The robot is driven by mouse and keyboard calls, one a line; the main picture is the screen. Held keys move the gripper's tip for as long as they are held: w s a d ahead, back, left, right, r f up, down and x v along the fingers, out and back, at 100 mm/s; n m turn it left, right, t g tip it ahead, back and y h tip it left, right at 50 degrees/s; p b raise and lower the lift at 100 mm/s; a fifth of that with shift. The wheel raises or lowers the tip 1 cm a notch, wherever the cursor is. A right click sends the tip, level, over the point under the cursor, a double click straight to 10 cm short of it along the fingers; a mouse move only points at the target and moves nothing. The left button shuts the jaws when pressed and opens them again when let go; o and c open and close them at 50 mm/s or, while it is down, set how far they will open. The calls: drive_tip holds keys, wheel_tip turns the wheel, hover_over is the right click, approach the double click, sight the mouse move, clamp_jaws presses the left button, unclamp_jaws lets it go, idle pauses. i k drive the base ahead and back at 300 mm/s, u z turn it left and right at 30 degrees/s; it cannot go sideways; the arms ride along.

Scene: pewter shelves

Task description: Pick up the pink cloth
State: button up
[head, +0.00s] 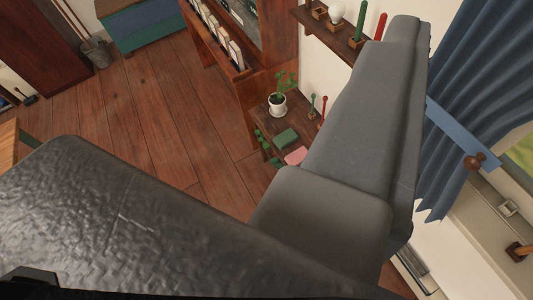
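A small pink thing (296,155), which looks like the pink cloth, lies on a low dark wooden table or shelf (262,118) right of the picture's middle. It lies just in front of a green folded or box-like thing (286,138). A large grey upholstered form hides part of that surface and may hide part of the pink thing. I cannot make out my gripper's fingers anywhere in this view, nor anything held.
The grey padded form (345,125), like a sofa, and a dark textured mass (120,220) fill the foreground. A potted plant (278,105) stands near the pink thing. Bare wooden floor (160,110) lies open at left centre. A blue curtain (475,90) hangs at right.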

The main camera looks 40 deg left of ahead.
sight(295, 158)
drive_tip(key=u, duration=0.5)
drive_tip(key=k, duration=0.6)
drive_tip(key=u, duration=0.5)
drive_tip(key=i, duration=1)
drive_tip(key=u, duration=0.3)
